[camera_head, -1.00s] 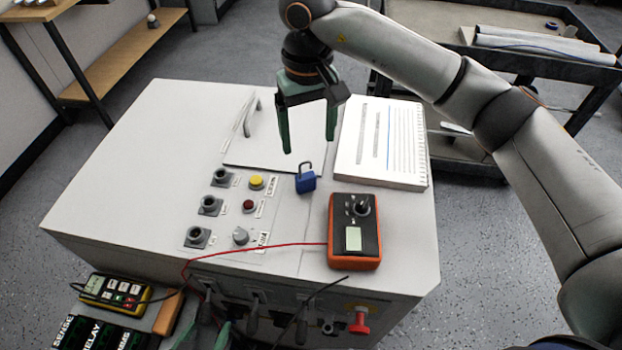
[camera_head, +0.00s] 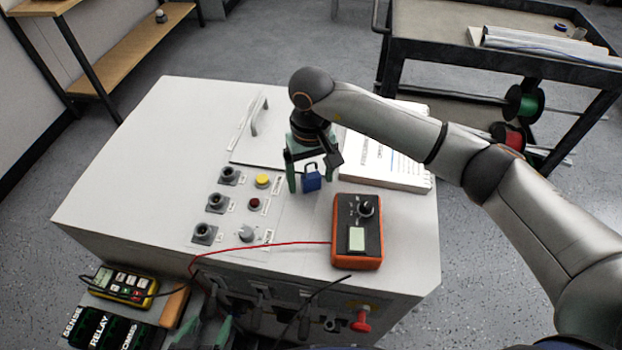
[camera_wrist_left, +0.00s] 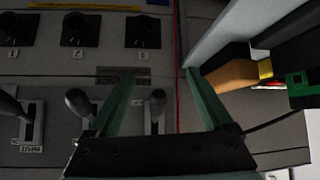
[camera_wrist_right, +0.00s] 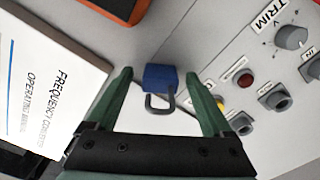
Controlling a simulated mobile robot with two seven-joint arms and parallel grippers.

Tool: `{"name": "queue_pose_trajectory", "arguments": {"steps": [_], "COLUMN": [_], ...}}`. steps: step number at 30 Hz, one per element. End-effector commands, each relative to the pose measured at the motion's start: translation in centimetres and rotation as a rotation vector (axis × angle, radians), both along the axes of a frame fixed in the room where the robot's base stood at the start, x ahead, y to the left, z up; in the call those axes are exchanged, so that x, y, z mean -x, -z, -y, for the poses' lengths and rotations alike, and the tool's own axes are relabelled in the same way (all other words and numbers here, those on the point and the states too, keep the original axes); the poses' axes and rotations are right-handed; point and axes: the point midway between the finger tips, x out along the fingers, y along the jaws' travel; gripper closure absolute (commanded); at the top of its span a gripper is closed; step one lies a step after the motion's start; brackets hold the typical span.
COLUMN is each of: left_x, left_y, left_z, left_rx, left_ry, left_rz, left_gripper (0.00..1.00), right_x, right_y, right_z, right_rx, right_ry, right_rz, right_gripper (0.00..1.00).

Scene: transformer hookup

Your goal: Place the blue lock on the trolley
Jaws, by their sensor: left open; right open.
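The blue lock (camera_head: 311,182) stands on the white cabinet top, between the yellow button and the orange meter. My right gripper (camera_head: 305,182) has come down over it and is open, with a finger on either side. In the right wrist view the lock (camera_wrist_right: 160,78) lies between the open fingertips, its grey shackle toward the palm; I cannot tell whether they touch it. The trolley (camera_head: 440,53), a dark cart with a grey top, is at the upper right. My left gripper (camera_head: 208,332) is open and empty by the cabinet's front panel, as the left wrist view (camera_wrist_left: 157,75) shows.
An operating manual (camera_head: 385,160) lies beyond the lock, and the orange meter (camera_head: 357,232) stands right of it. Rolled sheets (camera_head: 550,45) lie on the trolley's right; its left top is mostly clear. A red cable (camera_head: 270,246) crosses the cabinet front.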

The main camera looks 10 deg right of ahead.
Motion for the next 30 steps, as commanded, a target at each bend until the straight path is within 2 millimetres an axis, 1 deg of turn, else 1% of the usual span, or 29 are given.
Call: {"name": "queue_pose_trajectory", "arguments": {"steps": [3, 25, 26, 30], "left_x": [0.03, 0.06, 0.06, 0.05], "left_y": [0.04, 0.04, 0.04, 0.04], "left_z": [-0.01, 0.0, 0.01, 0.01], "left_rx": [0.0, 0.0, 0.0, 0.0], "left_ry": [0.0, 0.0, 0.0, 0.0], "left_rz": [-0.001, -0.002, -0.002, -0.002], "left_gripper": [0.16, 0.16, 0.16, 0.16], "right_x": [-0.01, -0.02, -0.02, -0.03], "right_y": [-0.03, -0.08, -0.08, -0.11], "right_z": [-0.01, 0.02, 0.02, 0.02], "right_rx": [0.0, 0.001, 0.001, 0.0], "right_ry": [0.0, 0.0, 0.0, 0.0], "right_rz": [0.0, 0.0, 0.0, 0.001], "right_gripper": [0.16, 0.98, 1.0, 1.0]}}
